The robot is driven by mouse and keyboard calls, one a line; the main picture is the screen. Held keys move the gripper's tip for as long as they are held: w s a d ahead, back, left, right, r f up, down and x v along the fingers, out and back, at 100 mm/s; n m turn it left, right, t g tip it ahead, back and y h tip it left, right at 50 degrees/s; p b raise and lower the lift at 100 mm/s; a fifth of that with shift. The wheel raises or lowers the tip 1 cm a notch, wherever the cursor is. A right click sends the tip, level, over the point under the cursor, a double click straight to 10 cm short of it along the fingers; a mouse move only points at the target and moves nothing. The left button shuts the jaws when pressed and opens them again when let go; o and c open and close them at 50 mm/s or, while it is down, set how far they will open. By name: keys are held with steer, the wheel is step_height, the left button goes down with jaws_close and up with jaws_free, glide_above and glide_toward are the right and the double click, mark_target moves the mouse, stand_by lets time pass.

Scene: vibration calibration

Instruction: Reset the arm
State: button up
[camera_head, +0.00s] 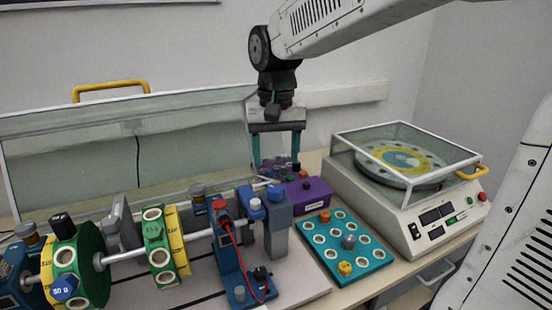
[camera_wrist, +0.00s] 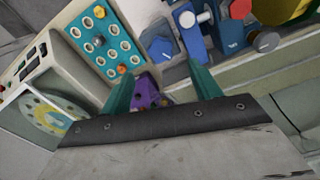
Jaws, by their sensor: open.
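My gripper (camera_head: 277,163) hangs from my arm above the back of the bench, pointing down, with its two teal fingers apart. In the head view its fingertips are over the back of a purple box (camera_head: 308,196) with knobs on it. In the wrist view my gripper (camera_wrist: 158,88) also shows its fingers spread, with the purple box (camera_wrist: 146,92) visible between and beyond them. Nothing is held between the fingers. The exact height of the fingertips above the box is hard to tell.
A rotor rig with a shaft (camera_head: 204,233) and green discs (camera_head: 80,262) fills the left of the bench. A teal tray (camera_head: 331,262) with several holes and a few weights lies front right. A balancing machine (camera_head: 425,214) with a clear lid stands right. A clear guard (camera_head: 190,135) stands behind.

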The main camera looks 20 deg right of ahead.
stand_by(0.8)
steer(key=s+d+f+n, duration=0.1)
steer(key=s, duration=1)
steer(key=s+d+f+n+t, duration=0.1)
steer(key=s+d+f+n, duration=0.1)
steer(key=s, duration=0.9)
steer(key=shift+s+d+f, duration=0.15)
steer(key=shift+f, duration=0.1)
